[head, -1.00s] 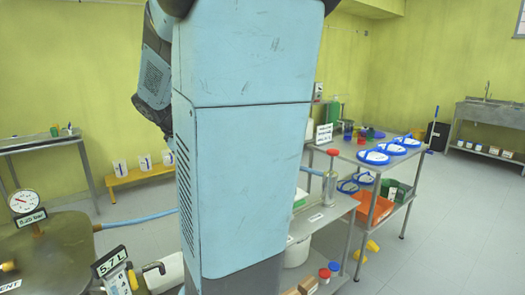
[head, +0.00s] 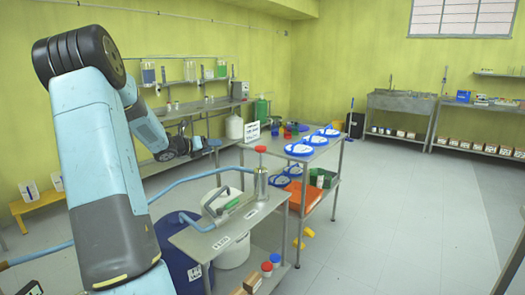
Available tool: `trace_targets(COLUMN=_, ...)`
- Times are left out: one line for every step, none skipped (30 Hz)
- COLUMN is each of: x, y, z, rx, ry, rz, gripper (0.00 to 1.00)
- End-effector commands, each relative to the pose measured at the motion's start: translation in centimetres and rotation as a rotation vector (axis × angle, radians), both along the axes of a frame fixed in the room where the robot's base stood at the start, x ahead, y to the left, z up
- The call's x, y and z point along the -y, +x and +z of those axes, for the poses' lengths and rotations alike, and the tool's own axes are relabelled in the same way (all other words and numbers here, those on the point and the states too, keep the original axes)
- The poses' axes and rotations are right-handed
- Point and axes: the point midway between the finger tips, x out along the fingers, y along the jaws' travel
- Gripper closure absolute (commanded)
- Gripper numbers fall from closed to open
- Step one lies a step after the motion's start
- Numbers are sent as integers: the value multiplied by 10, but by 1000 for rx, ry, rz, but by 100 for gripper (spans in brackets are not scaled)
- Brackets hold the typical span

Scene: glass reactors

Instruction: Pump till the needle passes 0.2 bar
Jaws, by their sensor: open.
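A slim upright metal cylinder with a red knob (head: 261,150), which looks like the hand pump, stands at the back of the small metal table (head: 193,240). A blue hose (head: 185,182) runs from the left edge to near this cylinder. My gripper (head: 213,146) is at the end of my arm, left of the red knob in the picture and apart from it. It is small here and holds nothing that I can see.
A longer table (head: 320,143) with blue-rimmed dishes stands behind. The floor at right is clear.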

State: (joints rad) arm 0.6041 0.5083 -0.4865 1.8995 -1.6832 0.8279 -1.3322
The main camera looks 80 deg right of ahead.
Motion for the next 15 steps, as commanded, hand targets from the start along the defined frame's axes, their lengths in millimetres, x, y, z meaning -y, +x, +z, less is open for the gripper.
trace_targets(x=18, y=-10, z=-10, rx=-93, ry=10, rz=12, gripper=38)
trace_targets(x=28, y=-15, z=-14, rx=-147, ry=16, rz=23, gripper=38)
trace_targets(x=41, y=-21, z=-20, rx=-221, ry=25, rz=38, gripper=38)
trace_targets(x=50, y=-26, z=-25, rx=-279, ry=33, rz=49, gripper=38)
trace_targets(x=59, y=-32, z=-30, rx=-335, ry=43, rz=59, gripper=38)
trace_targets(x=71, y=-38, z=-36, rx=-410, ry=55, rz=74, gripper=38)
trace_targets(x=80, y=-43, z=-41, rx=-466, ry=65, rz=85, gripper=38)
trace_targets(x=89, y=-49, z=-47, rx=-522, ry=76, rz=95, gripper=38)
trace_targets(x=99, y=-55, z=-54, rx=-593, ry=90, rz=110, gripper=38)
trace_targets(x=107, y=-60, z=-59, rx=-646, ry=102, rz=121, gripper=38)
trace_targets(x=114, y=-65, z=-64, rx=-694, ry=112, rz=130, gripper=38)
trace_targets(x=122, y=-70, z=-71, rx=-755, ry=126, rz=143, gripper=38)
trace_targets(x=127, y=-73, z=-75, rx=-796, ry=137, rz=152, gripper=38)
trace_targets(x=132, y=-77, z=-80, rx=-833, ry=146, rz=160, gripper=38)
trace_targets(x=138, y=-81, z=-84, rx=-877, ry=157, rz=168, gripper=38)
